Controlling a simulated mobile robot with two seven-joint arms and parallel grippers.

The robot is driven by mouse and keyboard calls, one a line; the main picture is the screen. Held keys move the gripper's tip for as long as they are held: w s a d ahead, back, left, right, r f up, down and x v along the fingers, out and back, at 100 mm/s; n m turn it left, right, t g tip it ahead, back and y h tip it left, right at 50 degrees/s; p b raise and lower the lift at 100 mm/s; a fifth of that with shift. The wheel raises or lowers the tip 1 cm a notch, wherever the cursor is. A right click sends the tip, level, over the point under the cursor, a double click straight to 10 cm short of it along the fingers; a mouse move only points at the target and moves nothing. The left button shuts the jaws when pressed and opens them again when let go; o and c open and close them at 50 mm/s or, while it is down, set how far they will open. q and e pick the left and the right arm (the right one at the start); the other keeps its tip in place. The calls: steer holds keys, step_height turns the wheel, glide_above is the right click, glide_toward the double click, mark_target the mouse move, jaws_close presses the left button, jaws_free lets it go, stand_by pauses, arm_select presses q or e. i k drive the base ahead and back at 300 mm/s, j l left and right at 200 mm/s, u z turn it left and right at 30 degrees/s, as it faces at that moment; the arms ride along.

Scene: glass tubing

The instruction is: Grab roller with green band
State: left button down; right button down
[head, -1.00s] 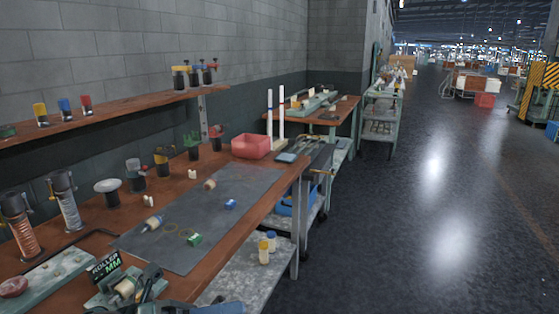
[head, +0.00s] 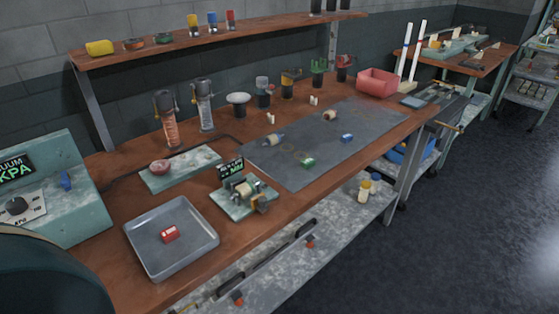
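I cannot make out a green band on any roller for certain. A small green piece (head: 308,162) lies on the dark grey mat (head: 350,135) in the middle of the bench. A small fixture with a "ROLLER MM" display (head: 231,169) carries a pale cylinder (head: 243,189). Neither of my grippers is in view.
A grey tray (head: 139,247) with a red block (head: 169,233) stands at the front left. A blue block (head: 346,138) is on the mat. A vacuum gauge box (head: 40,190) is far left. Cups and a red bin (head: 378,82) line the back, under a shelf (head: 270,38).

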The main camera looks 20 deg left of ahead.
mark_target(247, 189)
steer(key=u, duration=0.55)
steer(key=l+u, duration=1.1)
steer(key=l, duration=0.4)
steer(key=k+l+u, duration=0.15)
steer(key=l, duration=0.4)
